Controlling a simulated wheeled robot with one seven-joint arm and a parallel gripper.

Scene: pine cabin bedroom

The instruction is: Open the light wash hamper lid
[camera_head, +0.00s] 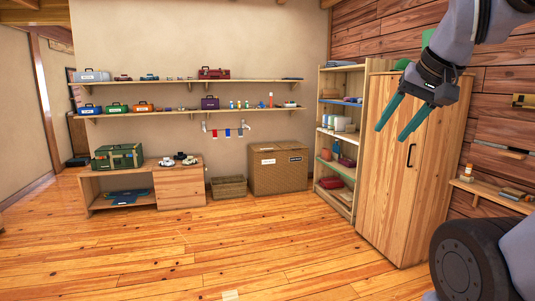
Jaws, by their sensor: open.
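A brown wicker hamper (279,177) stands on the floor against the back wall, left of the open shelf unit. Its front bears a pale label (268,162) on the left and a dark label (295,159) on the right. The top looks closed; at this size I cannot tell where one lid ends and another begins. My gripper (392,135) is open and empty at the upper right, with two green fingers spread and pointing down-left. It is raised in front of the wooden wardrobe, well apart from the hamper.
A low wicker basket (228,187) sits just left of the hamper. A shelf unit (340,195) and the wardrobe (398,200) stand to its right. A low wooden desk (181,188) is farther left. Wall shelves hang above. The plank floor (220,250) in front is mostly clear.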

